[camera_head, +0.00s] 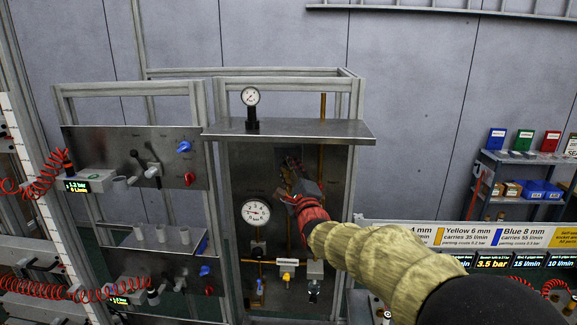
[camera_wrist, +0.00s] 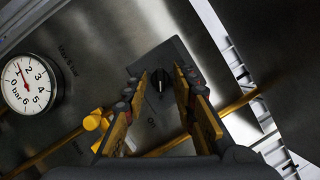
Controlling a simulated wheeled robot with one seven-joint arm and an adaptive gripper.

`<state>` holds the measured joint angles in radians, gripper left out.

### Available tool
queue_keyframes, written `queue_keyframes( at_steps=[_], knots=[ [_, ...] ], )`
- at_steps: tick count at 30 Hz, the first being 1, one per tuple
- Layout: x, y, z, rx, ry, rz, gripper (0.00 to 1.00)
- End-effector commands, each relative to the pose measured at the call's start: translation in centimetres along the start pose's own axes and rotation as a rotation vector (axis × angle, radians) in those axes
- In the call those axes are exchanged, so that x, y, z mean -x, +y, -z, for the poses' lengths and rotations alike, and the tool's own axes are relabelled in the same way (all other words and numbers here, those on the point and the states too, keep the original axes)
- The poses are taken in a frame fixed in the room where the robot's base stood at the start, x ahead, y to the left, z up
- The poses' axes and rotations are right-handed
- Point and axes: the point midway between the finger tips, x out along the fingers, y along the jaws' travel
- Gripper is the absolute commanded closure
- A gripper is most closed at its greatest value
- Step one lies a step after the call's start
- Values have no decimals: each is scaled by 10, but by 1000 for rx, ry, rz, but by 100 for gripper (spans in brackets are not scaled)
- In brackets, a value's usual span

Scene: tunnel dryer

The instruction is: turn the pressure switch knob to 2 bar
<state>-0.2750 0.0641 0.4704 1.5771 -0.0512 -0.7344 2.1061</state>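The black knob (camera_wrist: 160,79) sits on a dark square plate (camera_wrist: 168,62) on the steel panel. In the wrist view it shows between and beyond the fingertips of my gripper (camera_wrist: 155,90). The fingers are open, one on each side of the knob in the picture; I cannot tell whether they touch it. A round white gauge (camera_wrist: 29,84) marked bar, with numbers up to 6, is at the left of the wrist view. Its needle appears near 1.
A metal shelf (camera_head: 290,130) juts out above my gripper. A large gauge (camera_head: 255,212) is below left of it, and a small gauge (camera_head: 250,96) stands above the shelf. A yellow fitting (camera_wrist: 93,121) and brass pipe (camera_wrist: 240,102) lie close by the fingers.

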Motion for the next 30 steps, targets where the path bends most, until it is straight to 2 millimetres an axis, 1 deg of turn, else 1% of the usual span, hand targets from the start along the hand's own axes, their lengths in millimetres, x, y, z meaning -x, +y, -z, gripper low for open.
queue_keyframes(
  at_steps=[3, 10, 24, 30],
  knots=[
    [-3, 0, 0, 0, 0, 0, 73],
    [-3, 0, 0, 0, 0, 0, 73],
    [-3, 0, 0, 1, 0, -1, 99],
    [-3, 0, 0, 1, 0, -1, 100]
  ],
)
